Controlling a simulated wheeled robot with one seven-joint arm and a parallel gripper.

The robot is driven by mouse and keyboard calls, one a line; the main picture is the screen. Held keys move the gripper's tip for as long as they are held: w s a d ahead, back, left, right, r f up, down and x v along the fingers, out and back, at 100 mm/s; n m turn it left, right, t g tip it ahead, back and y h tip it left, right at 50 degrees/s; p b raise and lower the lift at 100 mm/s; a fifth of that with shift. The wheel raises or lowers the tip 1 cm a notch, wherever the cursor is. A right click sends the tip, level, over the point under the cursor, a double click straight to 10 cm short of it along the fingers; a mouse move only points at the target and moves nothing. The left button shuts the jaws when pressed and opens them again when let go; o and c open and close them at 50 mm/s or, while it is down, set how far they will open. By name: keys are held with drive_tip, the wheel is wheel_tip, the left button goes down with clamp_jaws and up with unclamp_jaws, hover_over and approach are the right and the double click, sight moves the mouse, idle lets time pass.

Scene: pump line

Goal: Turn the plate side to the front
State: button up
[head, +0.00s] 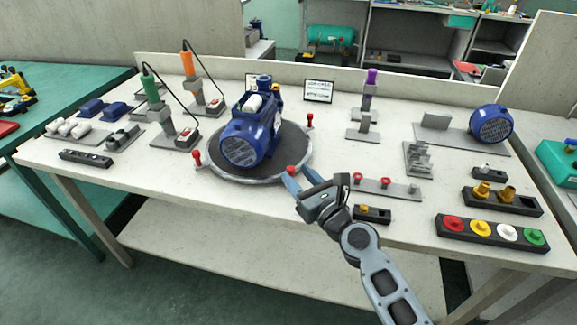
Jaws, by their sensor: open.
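A blue pump (254,128) stands upright on a round grey turntable (228,178) in the middle of the bench. Its round grilled end faces the front left. I cannot make out which side carries a plate. Red knobs stand at the turntable's rim, one at the left (197,158) and one at the back right (310,121). My gripper (301,178) is open at the turntable's front right rim. A red knob (313,175) shows at its fingertips; I cannot tell whether they touch it.
Green (152,92) and orange (187,62) handled tools stand in holders at the left with cables. A strip with red knobs (387,187) lies right of my gripper. A tray of coloured buttons (491,232) is at the front right, a blue motor (491,124) behind it.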

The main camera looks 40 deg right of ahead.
sight(293, 171)
drive_tip(key=shift+w+d, duration=0.15)
drive_tip(key=shift+w, duration=0.85)
drive_tip(key=shift+w+d, duration=0.15)
drive_tip(key=shift+w, duration=0.85)
drive_tip(key=shift+c, duration=0.2)
clamp_jaws()
